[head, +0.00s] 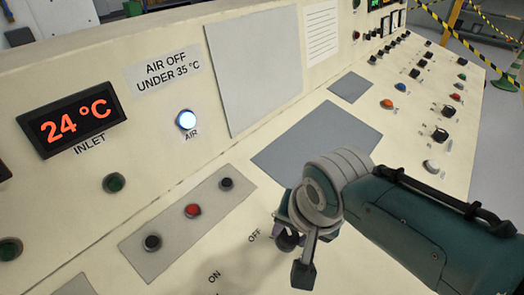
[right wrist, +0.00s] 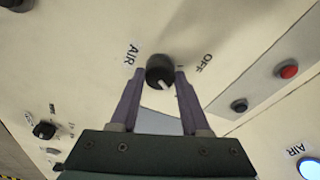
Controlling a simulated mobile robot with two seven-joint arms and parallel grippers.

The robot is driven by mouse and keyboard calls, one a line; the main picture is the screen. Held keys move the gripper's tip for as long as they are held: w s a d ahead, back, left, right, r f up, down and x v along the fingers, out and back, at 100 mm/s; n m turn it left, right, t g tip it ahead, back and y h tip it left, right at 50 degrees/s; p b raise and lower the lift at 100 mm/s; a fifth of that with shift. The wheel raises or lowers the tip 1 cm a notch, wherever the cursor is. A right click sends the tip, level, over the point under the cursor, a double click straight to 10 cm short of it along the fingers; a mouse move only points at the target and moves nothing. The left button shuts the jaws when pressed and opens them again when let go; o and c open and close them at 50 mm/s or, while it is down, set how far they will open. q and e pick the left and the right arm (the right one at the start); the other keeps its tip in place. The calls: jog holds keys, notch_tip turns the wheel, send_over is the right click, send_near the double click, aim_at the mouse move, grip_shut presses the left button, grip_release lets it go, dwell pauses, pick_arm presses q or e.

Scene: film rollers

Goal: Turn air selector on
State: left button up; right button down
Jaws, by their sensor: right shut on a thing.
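The air selector is a black round knob (right wrist: 160,72) on the cream panel in the right wrist view, between the labels AIR and OFF. Its white pointer mark faces down and slightly right in that view, not straight at OFF. My right gripper (right wrist: 159,76) has one finger on each side of the knob and is shut on it. In the head view my right gripper (head: 296,258) is low at the centre, beside the OFF label (head: 254,236), and largely covers the knob. The ON label (head: 215,276) lies lower left. My left gripper is not in view.
The AIR lamp (head: 187,120) glows white-blue. The inlet display (head: 72,118) reads 24 °C; a sign (head: 163,68) says AIR OFF UNDER 35 °C. A grey plate (head: 160,246) with red and black buttons lies left of my gripper. More knobs and buttons line the panel's right side.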

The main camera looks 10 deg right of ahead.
jog(key=shift+c, duration=1.9)
grip_release()
jog(key=p+v, duration=0.5)
jog(key=v, duration=0.5)
jog(key=shift+w, duration=0.1)
